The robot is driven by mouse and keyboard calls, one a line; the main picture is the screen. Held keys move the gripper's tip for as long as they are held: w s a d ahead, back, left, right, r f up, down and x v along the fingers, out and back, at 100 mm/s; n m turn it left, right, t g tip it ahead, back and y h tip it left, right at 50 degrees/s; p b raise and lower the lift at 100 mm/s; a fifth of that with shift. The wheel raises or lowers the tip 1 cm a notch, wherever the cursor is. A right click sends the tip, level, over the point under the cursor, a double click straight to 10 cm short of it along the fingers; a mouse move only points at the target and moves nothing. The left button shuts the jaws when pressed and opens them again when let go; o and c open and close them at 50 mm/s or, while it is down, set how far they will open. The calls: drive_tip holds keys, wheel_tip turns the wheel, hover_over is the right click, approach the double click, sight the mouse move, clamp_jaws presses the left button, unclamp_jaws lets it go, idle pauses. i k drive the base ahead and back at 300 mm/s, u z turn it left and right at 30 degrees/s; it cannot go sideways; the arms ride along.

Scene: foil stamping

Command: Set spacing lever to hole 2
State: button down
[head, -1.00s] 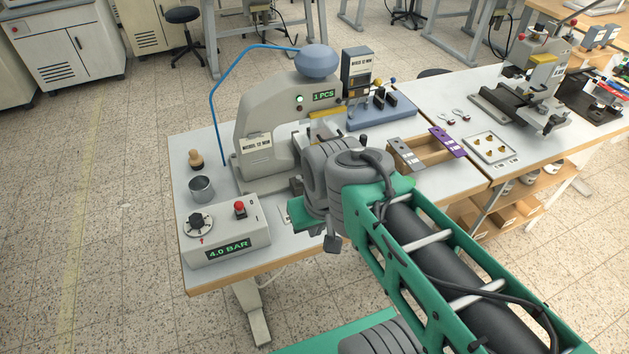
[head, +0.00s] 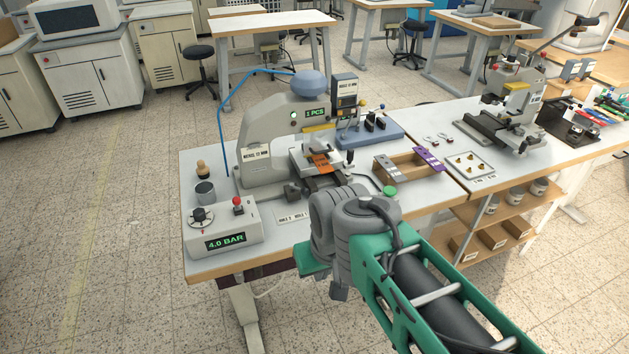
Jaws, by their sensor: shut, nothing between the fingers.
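The foil stamping press (head: 268,150) stands on the near bench with a blue dome on top and a display reading 1 PCS. An orange-brown strip (head: 324,163) lies on its bed, partly on a pale block. A small plate (head: 290,216) on the bench front seems to carry HOLE 2 on the left and HOLE 1 on the right. A dark low part (head: 293,190) sits just behind it; I cannot tell whether this is the spacing lever, or its setting.
A control box (head: 222,229) reading 4.0 BAR, a metal cup (head: 205,193) and a wooden-handled stamp (head: 203,170) stand at the left. A wooden tray (head: 408,175) with grey and purple strips, a blue-grey fixture (head: 368,130) and a small plate (head: 469,167) stand right.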

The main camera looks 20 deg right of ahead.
sight(304, 191)
drive_tip(key=z, duration=0.95)
drive_tip(key=i, duration=0.7)
drive_tip(key=u, duration=2.15)
